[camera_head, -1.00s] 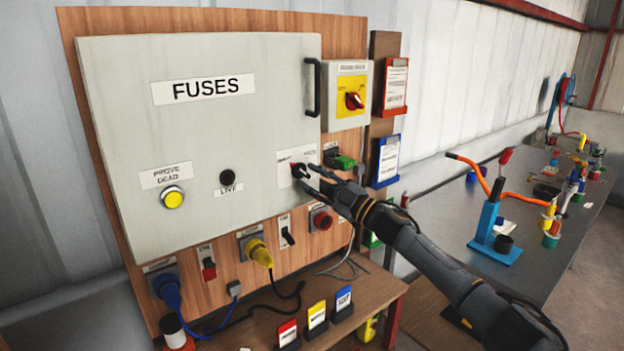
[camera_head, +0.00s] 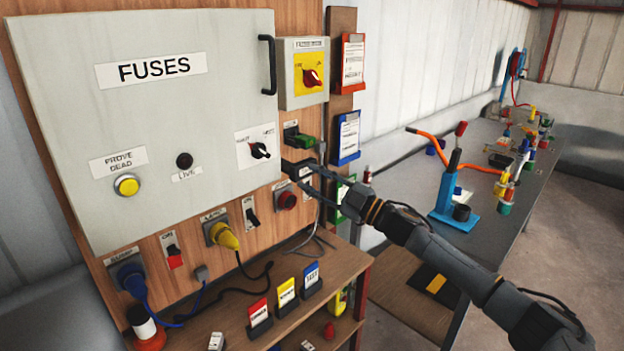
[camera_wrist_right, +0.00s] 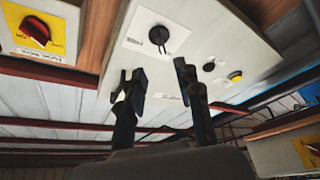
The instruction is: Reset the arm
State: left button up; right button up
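My right gripper (camera_head: 300,172) is open and empty, its two fingers apart in the right wrist view (camera_wrist_right: 159,78). It hangs in front of the wooden board, below and to the right of the black rotary knob (camera_head: 260,150) on the fuse box door. The knob also shows in the right wrist view (camera_wrist_right: 158,35), beyond the fingertips, with a gap to them. My right arm reaches in from the lower right of the head view. The grey fuse box (camera_head: 60,90) is closed. My left gripper is not in view.
A red rotary switch (camera_head: 312,77) on a yellow plate, a green plug (camera_head: 304,140) and a red button (camera_head: 286,200) are near the gripper. A wooden shelf (camera_head: 340,262) carries several coloured cards below. A grey bench (camera_head: 400,190) holds a blue stand at right.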

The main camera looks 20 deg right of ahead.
jog(key=shift+f, duration=0.1)
jog(key=d+f+m+h+b, duration=0.15)
jog(key=f+m+h, duration=0.25)
jog(key=f, duration=1.1)
jog(key=d+f+m+h, duration=0.3)
jog(key=f+m+h, duration=0.1)
jog(key=f, duration=1)
jog(key=s+f+m+g+h, duration=0.2)
jog(key=s+f, duration=0.4)
jog(key=f, duration=0.5)
jog(key=s+f+m+g+h, duration=0.1)
jog(key=s+f+m+g, duration=0.15)
jog(key=s+f, duration=0.7)
jog(key=s+a+f+m+g+h+b, duration=0.1)
jog(key=s+a+f+g, duration=0.25)
jog(key=s+f, duration=0.95)
jog(key=s+a+f+m+g+h, duration=0.1)
jog(key=s+a+f+g, duration=0.25)
jog(key=s+f, duration=0.95)
jog(key=s+a+f+g, duration=0.1)
jog(key=s+a+g, duration=0.1)
jog(key=s, duration=0.7)
jog(key=s+a+f+g, duration=0.1)
jog(key=s+a+g, duration=0.1)
jog(key=s, duration=0.8)
jog(key=shift+a+y+b, duration=0.25)
jog(key=shift+y+b, duration=0.05)
jog(key=shift+g, duration=0.25)
